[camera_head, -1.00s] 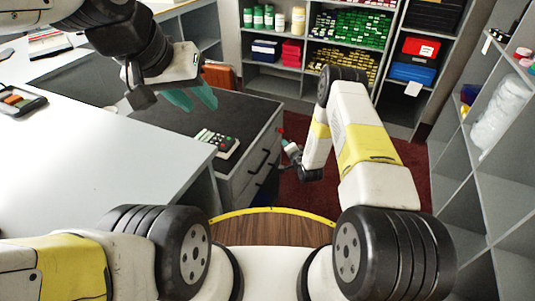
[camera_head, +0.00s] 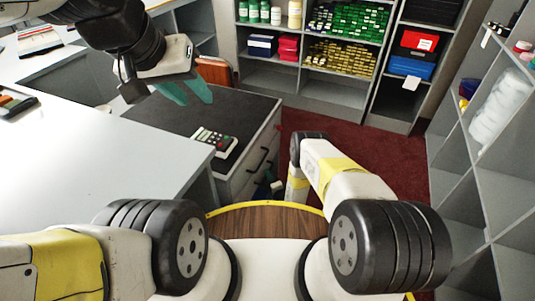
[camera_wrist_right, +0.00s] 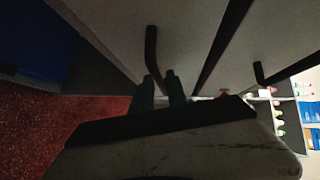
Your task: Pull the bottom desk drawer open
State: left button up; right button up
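The desk's drawer unit (camera_head: 233,178) stands left of centre in the head view, with its drawer fronts facing right. One dark handle (camera_head: 264,158) shows there; the lower front is partly hidden by my body rim and right arm. In the right wrist view, two pale drawer fronts are split by a dark gap. A dark bar handle (camera_wrist_right: 151,48) meets the fingertips of my right gripper (camera_wrist_right: 160,76). The fingers are apart around its end; contact cannot be told. A second handle (camera_wrist_right: 258,73) is further right. My left gripper (camera_head: 196,100) is open and empty above the desk top.
A calculator-like device (camera_head: 214,141) lies on the dark desk top (camera_head: 240,105). A white counter (camera_head: 110,160) is at left. Shelves (camera_head: 345,82) stand behind, and a grey cubby rack (camera_head: 480,170) at right. Red carpet (camera_head: 385,160) leaves free floor between.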

jog(key=shift+w+a+f, duration=0.1)
jog(key=shift+w+a, duration=0.15)
jog(key=shift+w, duration=0.35)
grip_shut()
dwell(1.1)
